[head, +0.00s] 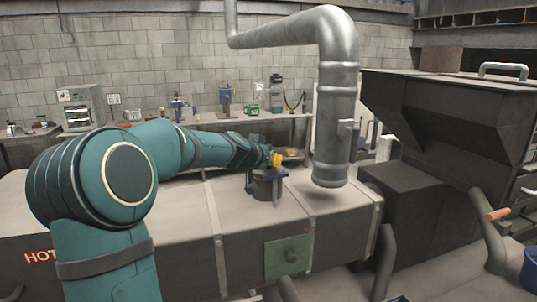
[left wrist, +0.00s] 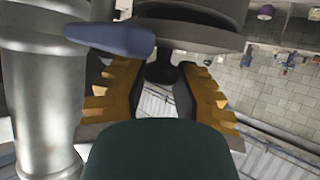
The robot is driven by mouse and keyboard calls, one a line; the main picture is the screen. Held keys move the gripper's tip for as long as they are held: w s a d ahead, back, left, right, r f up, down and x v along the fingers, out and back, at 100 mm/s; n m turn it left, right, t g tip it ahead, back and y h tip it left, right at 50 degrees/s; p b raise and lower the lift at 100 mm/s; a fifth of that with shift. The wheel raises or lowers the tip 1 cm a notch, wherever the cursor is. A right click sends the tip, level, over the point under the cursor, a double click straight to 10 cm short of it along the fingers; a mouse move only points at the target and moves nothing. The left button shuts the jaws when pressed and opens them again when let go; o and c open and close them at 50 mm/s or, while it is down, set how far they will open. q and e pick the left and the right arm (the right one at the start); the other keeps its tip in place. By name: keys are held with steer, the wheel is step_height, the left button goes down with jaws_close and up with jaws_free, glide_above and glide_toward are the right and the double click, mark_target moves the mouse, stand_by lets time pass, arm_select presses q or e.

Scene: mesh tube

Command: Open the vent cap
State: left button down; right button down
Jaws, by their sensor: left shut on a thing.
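The vent (head: 268,190) is a dark short cylinder standing on the long grey duct. Its cap (left wrist: 190,41) is a flat grey disc with a blue handle (left wrist: 110,38) sticking out to one side. In the left wrist view, which is upside down, a dark knob (left wrist: 160,72) stands on the cap between my yellow fingers. My left gripper (head: 275,158) is above the cap in the head view, shut on this knob. The cap appears seated on the vent, though my gripper and the small size hide the seam. My right gripper is not in view.
A large silver pipe (head: 338,100) hangs down just right of the vent, and it stands close in the left wrist view (left wrist: 40,90). A dark hopper (head: 440,110) is at the right. A workbench (head: 215,122) with tools runs along the back wall.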

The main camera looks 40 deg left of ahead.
arm_select(q)
steer(key=shift+w+a+r+g+h+p, duration=0.15)
steer(key=shift+r+g+h+p, duration=0.3)
steer(key=shift+p, duration=0.55)
steer(key=shift+w+a+r+n+h+p, duration=0.15)
steer(key=shift+a+r+n+h+p, duration=0.2)
steer(key=shift+p, duration=0.2)
steer(key=shift+w+a+r+n+g+h+p, duration=0.35)
steer(key=shift+a+n+g+h, duration=0.15)
steer(key=shift+g+h, duration=0.1)
steer(key=shift+w+a+r+n+g+h+p, duration=0.25)
steer(key=shift+a+n+g+h+p, duration=0.1)
steer(key=shift+a+g+h, duration=0.2)
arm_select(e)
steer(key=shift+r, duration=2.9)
arm_select(q)
steer(key=c, duration=1)
jaws_free()
steer(key=shift+w, duration=0.1)
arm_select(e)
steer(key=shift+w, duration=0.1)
arm_select(q)
steer(key=v, duration=1.2)
